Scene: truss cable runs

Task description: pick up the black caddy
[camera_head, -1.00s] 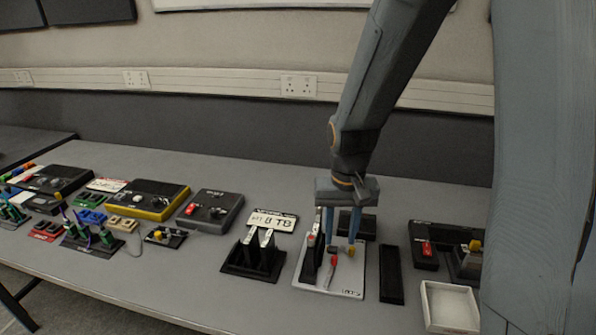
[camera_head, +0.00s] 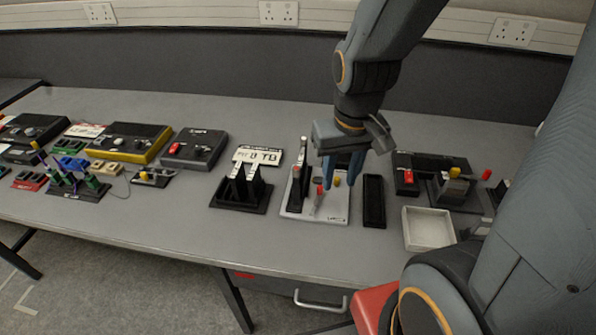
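My gripper (camera_head: 341,184) points down above the white board (camera_head: 333,216) at the right-centre of the table. Its two blue fingers are apart, with nothing visibly held between them. A red-tipped piece (camera_head: 319,190) and a yellow knob (camera_head: 337,181) show on the board near the fingertips. A black holder with upright fins (camera_head: 241,193), left of the board, and a narrow black tray (camera_head: 374,203), right of it, are both black; I cannot tell for certain which is the caddy. Both rest on the table, clear of my gripper.
An empty white box (camera_head: 428,228) stands right of the narrow tray. Black units with red and yellow parts (camera_head: 405,180) stand behind it. A label plate (camera_head: 258,156) lies behind the finned holder. Several devices crowd the left; the table's front strip is clear.

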